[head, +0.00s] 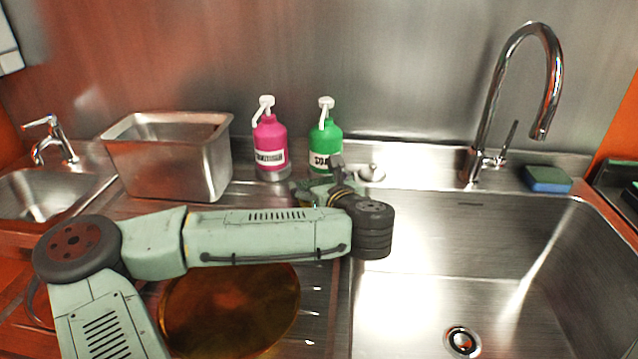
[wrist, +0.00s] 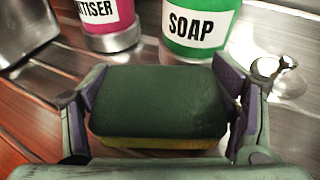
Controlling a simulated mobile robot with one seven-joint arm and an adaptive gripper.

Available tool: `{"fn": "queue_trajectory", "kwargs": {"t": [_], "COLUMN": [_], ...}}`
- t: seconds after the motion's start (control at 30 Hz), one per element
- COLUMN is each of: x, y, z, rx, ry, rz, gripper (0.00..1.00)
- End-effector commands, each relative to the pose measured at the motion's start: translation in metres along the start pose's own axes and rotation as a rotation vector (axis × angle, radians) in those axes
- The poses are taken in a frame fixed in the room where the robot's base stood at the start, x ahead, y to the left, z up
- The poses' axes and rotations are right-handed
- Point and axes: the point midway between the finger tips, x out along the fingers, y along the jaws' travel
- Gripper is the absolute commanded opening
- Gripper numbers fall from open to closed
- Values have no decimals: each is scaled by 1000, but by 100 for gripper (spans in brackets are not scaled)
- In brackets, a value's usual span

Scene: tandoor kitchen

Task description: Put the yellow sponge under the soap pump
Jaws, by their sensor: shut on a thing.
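The yellow sponge (wrist: 158,143) shows a dark green top and a yellow lower edge in the wrist view. My gripper (wrist: 160,103) is shut on it, with one finger at each side. The green soap pump (head: 325,138), with a white nozzle, stands upright on the steel counter behind my gripper (head: 318,187) in the head view. Its label reads SOAP in the wrist view (wrist: 198,30). The sponge is just in front of the bottle there; whether they touch is unclear. My arm hides the sponge in the head view.
A pink sanitiser pump (head: 270,148) stands left of the soap. A steel bin (head: 170,160) is further left. A small metal knob (head: 371,172) sits right of the soap. Another sponge, blue and green (head: 547,179), lies by the tap (head: 480,160). The sink (head: 430,300) is at right.

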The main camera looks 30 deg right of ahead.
Motion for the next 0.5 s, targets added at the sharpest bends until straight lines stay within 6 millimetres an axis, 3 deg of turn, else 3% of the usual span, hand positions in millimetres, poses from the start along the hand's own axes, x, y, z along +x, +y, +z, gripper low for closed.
{"fn": "queue_trajectory", "kwargs": {"t": [0.03,0.07,0.3,0.5], "x": [1,0,0,0], "y": [0,0,0,0], "z": [-3,-1,-1,-1], "rx": [0,0,0,0], "ry": [0,0,0,0], "rz": [0,0,0,0], "gripper": [69,80,96,100]}}
